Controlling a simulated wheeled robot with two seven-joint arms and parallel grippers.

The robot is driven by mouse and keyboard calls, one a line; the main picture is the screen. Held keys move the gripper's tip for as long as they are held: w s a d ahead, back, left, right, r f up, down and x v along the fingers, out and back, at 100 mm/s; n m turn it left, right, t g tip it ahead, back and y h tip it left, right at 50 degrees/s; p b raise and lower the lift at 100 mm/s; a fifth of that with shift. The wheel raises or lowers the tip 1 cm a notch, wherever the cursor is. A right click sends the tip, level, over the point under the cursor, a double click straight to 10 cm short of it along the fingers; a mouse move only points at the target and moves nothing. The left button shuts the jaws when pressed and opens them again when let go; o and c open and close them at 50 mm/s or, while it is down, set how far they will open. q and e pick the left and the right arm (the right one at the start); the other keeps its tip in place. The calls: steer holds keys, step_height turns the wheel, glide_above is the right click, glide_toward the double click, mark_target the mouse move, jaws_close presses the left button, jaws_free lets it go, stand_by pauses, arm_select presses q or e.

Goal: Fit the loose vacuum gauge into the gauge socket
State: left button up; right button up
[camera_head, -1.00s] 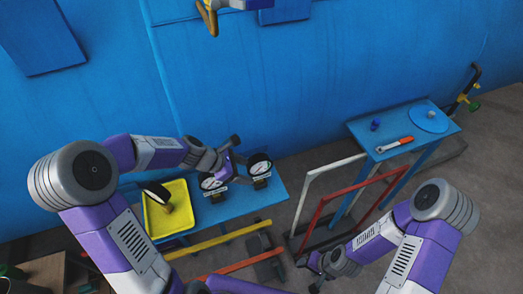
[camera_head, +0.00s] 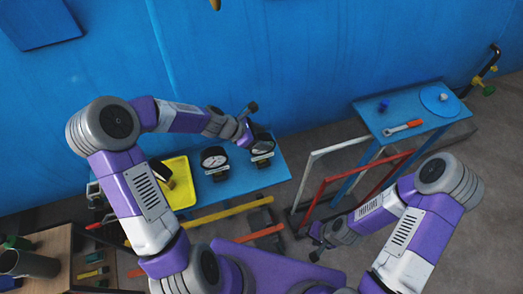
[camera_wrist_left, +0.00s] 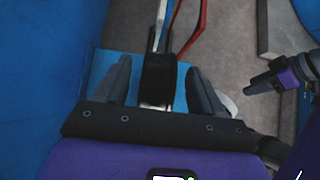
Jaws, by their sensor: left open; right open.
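A round white-faced gauge with a dark rim (camera_head: 214,158) stands on the blue bench (camera_head: 228,182). A second such gauge (camera_head: 263,146) stands to its right, partly hidden by my left gripper (camera_head: 248,133). In the left wrist view, its dark body (camera_wrist_left: 158,82) is between the open, apart fingers of my left gripper (camera_wrist_left: 157,88). A third dark gauge (camera_head: 160,171) is in the yellow tray (camera_head: 182,190), partly behind my left arm. I cannot tell which gauge is the vacuum one, and no empty socket is clear. My right gripper (camera_head: 318,240) is open and empty, low at the right.
A red frame and a white frame (camera_head: 330,150) stand right of the bench. A blue table (camera_head: 440,125) at the right holds an orange-handled tool (camera_head: 403,128) and a disc. Yellow and orange bars (camera_head: 230,213) run before the bench. A wooden cabinet (camera_head: 60,245) is at lower left.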

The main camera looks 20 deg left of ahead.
arm_select(q)
steer(key=shift+w, duration=0.15)
steer(key=c, duration=0.4)
jaws_close()
steer(key=shift+r, duration=0.1)
